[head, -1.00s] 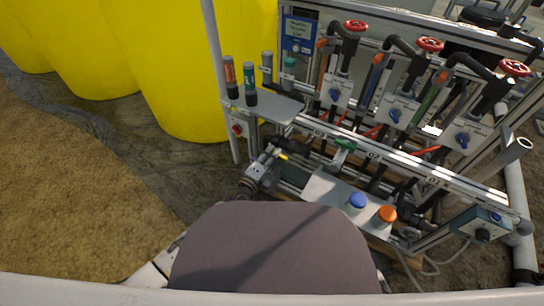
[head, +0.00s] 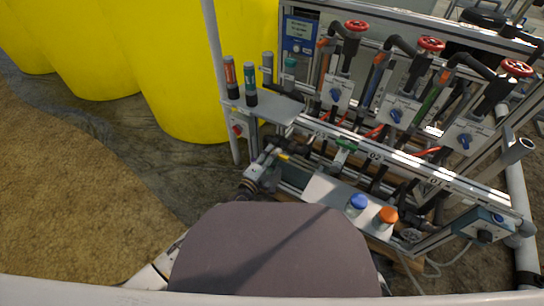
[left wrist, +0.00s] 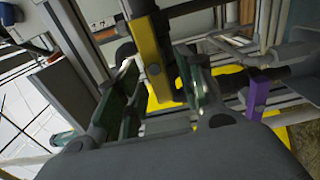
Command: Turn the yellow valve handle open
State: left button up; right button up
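The yellow valve handle (left wrist: 149,50) shows large in the left wrist view as a flat yellow bar pointing between my fingers. In the head view only a small yellow piece of it (head: 284,157) shows, low on the skid's left end. My left gripper (head: 268,160) is right beside it, its arm coming up from below. In the left wrist view my left gripper (left wrist: 160,92) is open, with one finger on each side of the handle and a visible gap on the left. Whether the right finger touches it I cannot tell. My right gripper is not in view.
A purple handle (left wrist: 258,95) is right of the fingers in the wrist view. A green handle (head: 346,145), a blue knob (head: 357,202) and an orange knob (head: 386,215) are on the skid. Yellow tanks (head: 175,70) stand behind left; bare ground (head: 80,190) lies left.

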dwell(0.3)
pick_arm(q)
jog(key=v, duration=1.2)
dwell(0.3)
jog(key=shift+s, duration=0.1)
dwell(0.6)
